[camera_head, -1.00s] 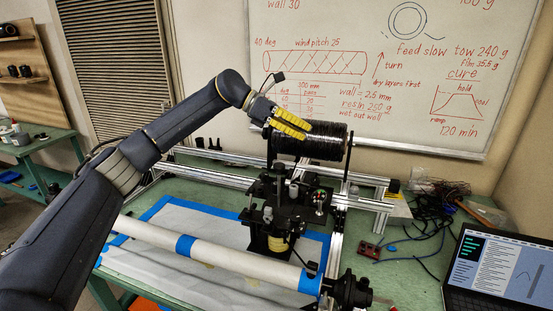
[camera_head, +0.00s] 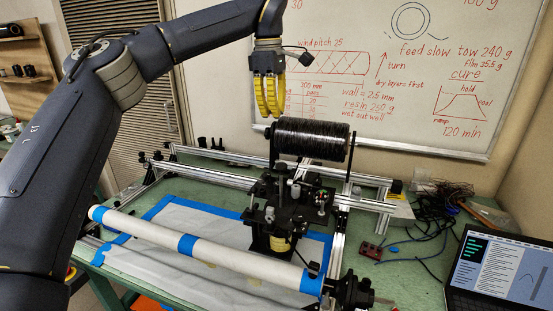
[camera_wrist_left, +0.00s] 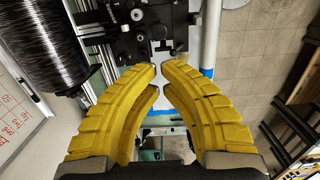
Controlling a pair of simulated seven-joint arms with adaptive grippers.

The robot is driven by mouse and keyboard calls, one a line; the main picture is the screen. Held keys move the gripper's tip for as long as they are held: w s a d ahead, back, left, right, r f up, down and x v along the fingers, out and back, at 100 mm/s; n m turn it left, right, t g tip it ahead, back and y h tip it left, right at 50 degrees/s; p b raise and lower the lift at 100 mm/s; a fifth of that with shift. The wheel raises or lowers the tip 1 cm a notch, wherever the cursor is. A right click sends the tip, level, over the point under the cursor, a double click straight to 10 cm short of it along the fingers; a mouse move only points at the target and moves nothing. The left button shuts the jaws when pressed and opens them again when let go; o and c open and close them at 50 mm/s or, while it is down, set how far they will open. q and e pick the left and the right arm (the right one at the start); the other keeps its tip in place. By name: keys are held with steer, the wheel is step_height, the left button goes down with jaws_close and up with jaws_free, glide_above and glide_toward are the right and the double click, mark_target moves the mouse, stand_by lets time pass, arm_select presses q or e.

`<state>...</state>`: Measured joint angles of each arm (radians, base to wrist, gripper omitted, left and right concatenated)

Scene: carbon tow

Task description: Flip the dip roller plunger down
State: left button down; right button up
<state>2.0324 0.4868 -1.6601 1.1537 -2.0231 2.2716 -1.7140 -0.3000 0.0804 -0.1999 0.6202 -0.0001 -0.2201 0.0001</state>
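The black dip roller unit (camera_head: 292,196) stands on the rail frame at the middle of the bench. Small grey upright knobs (camera_head: 269,214) show on it, but I cannot tell for sure which part is the plunger or its position. The unit also shows at the top of the left wrist view (camera_wrist_left: 150,22), beyond my fingertips. My left gripper (camera_head: 270,114) hangs fingers down, above and behind the unit, near the left end of the black tow spool (camera_head: 312,139). Its yellow fingers curve in to a narrow gap (camera_wrist_left: 159,70) with nothing between them. My right gripper is out of view.
A white tube with blue tape bands (camera_head: 220,250) lies across the front of the unit. Aluminium rails (camera_head: 215,175) run behind it. A laptop (camera_head: 505,265) and tangled cables (camera_head: 437,205) are at the right.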

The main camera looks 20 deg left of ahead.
arm_select(q)
steer(key=shift+a+r, duration=0.1)
steer(key=shift+r, duration=0.05)
stand_by(0.3)
step_height(320, 180, down, 14)
steer(key=shift+d, duration=0.35)
stand_by(0.4)
step_height(320, 180, down, 12)
steer(key=shift+r, duration=0.15)
stand_by(0.3)
step_height(320, 180, up, 14)
steer(key=shift+a, duration=0.35)
stand_by(0.5)
